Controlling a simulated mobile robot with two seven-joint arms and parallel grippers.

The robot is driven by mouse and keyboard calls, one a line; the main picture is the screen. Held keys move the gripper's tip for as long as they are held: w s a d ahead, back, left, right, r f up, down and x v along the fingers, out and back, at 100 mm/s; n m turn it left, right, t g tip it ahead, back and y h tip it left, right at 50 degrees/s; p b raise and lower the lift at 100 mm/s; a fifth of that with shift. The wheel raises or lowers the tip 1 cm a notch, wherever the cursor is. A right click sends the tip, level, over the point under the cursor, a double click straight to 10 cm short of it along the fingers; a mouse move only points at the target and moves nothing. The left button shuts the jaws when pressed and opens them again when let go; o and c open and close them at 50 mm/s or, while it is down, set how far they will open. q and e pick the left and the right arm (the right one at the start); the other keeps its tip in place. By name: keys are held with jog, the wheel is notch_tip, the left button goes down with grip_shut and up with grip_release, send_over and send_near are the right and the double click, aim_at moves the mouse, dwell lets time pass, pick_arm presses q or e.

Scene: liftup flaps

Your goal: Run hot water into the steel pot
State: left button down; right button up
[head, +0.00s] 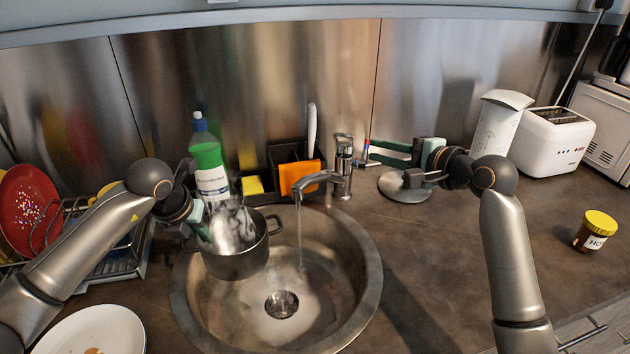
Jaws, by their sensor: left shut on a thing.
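The steel pot (235,266) hangs tilted over the left part of the round sink (340,318), with whitish steam or glare over its opening. My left gripper (200,222) is shut on the pot's left side; its exact hold is partly hidden. The chrome tap (322,178) stands behind the sink. A thin stream of water (299,232) falls from its spout to the right of the pot, into the basin. The tap's body and lever (344,145) are at the right. My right gripper (425,160) is to the right of the tap, apart from it; its jaw opening is unclear.
A green soap bottle (209,165) and a dark caddy with an orange cloth (298,177) stand behind the sink. A dish rack (125,262) and white plate (95,332) are left. A toaster (552,140) and yellow-lidded jar (596,232) are right. The counter right of the sink is mostly clear.

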jog(key=a+f+n+h, duration=0.1)
jog(key=w+a+f+n+h, duration=0.1)
jog(key=f+h, duration=0.1)
jog(key=w+a+f+n+h, duration=0.1)
jog(key=f, duration=0.1)
jog(key=shift+w+h, duration=0.1)
jog(key=shift+h, duration=0.3)
grip_shut()
jog(key=s+a+r+n+t+h, duration=0.2)
jog(key=a+r+n+t+h, duration=0.45)
jog(key=h, duration=0.25)
jog(key=x, duration=1.1)
jog(key=shift+n, duration=0.45)
jog(key=shift+s+a+f, duration=0.1)
jog(key=shift+s+f, duration=1.2)
jog(key=shift+f, duration=0.3)
